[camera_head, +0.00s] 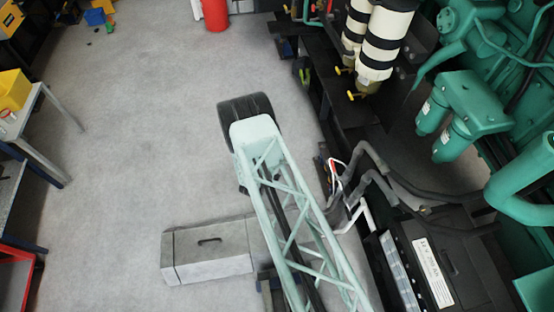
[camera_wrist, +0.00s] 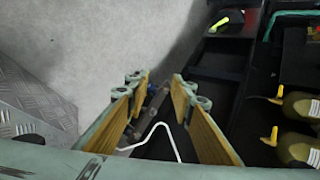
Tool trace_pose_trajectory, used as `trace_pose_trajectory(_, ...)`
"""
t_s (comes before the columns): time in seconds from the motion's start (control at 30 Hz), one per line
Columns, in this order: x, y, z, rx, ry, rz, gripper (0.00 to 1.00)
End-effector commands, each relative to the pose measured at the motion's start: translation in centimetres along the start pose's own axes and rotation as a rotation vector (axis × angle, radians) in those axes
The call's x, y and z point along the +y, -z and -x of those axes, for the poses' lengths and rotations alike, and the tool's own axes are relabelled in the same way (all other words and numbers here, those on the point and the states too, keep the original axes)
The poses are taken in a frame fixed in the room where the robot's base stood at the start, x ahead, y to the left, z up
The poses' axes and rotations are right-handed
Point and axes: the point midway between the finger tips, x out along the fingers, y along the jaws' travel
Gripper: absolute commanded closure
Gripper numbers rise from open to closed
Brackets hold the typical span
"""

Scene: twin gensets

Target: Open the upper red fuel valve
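A small red part (camera_head: 313,23) shows at the top of the head view, beside a green pipe on the right-hand genset. It looks like a red valve handle, but it is too small to be sure, and I cannot tell upper from lower. No red valve shows clearly in the wrist view. My gripper (camera_wrist: 160,82) shows in the wrist view with its two yellow-padded fingers apart and no object held between them. In the head view my arm hides the gripper.
Yellow valve handles (camera_head: 355,95) sit below the cream-and-black filters (camera_head: 380,45); they also show in the wrist view (camera_wrist: 270,136). Cables (camera_head: 335,170) hang beside the black battery box (camera_head: 432,272). A grey step (camera_head: 210,252) stands on the floor. Open floor lies left.

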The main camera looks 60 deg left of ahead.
Motion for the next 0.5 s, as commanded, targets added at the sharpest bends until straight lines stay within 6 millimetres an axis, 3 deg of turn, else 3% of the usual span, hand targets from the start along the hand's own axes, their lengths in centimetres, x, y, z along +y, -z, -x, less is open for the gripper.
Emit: trace_pose_trajectory(0.5, 1.0, -1.2, 0.1, -0.039, -0.057, 0.046, 0.78)
